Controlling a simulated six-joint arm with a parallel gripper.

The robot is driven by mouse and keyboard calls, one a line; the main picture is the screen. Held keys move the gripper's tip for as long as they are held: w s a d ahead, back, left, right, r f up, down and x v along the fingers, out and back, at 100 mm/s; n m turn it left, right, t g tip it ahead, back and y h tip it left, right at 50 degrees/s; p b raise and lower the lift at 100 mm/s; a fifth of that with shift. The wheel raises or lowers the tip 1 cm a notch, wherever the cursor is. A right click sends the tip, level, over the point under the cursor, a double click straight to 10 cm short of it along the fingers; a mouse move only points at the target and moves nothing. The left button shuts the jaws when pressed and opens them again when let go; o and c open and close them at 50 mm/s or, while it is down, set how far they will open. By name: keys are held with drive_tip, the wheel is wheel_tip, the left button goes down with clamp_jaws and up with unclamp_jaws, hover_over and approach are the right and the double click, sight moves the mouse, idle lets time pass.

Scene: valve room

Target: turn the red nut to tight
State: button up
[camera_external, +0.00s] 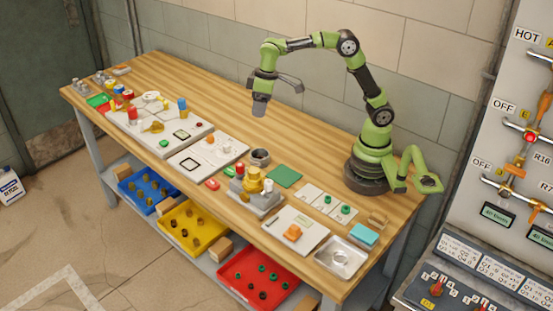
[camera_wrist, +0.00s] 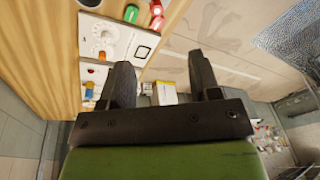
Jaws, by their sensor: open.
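My gripper (camera_external: 259,106) hangs over the rear of the wooden bench, pointing down, with no contact on any object visible. In the wrist view my gripper (camera_wrist: 164,88) shows two dark fingers spread apart with nothing held between them. A small dark red piece (camera_external: 199,124) lies on the large grey board (camera_external: 153,146) at the left; a small red dot (camera_wrist: 90,70) shows on a pale board in the wrist view. Red tops also show on a cylinder (camera_external: 132,113) and on the brass fitting's block (camera_external: 239,170). I cannot tell which red part is the nut.
The middle pale plate (camera_external: 218,155) stands between the left board and the brass fitting (camera_external: 254,181). A metal tray (camera_external: 341,258) is at the right end. Blue, yellow and red bins sit on the lower shelf. The bench's back strip is clear. A valve panel (camera_external: 525,90) stands right.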

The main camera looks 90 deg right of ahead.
drive_tip(key=g, duration=0.2)
hover_over(240, 164)
wheel_tip(240, 164, down, 11)
drive_tip(key=shift+n+h, duration=0.3)
drive_tip(key=shift+h, duration=0.1)
wheel_tip(240, 164, down, 11)
drive_tip(key=shift+r, duration=0.2)
drive_tip(key=shift+a, duration=0.1)
drive_tip(key=c, duration=0.9)
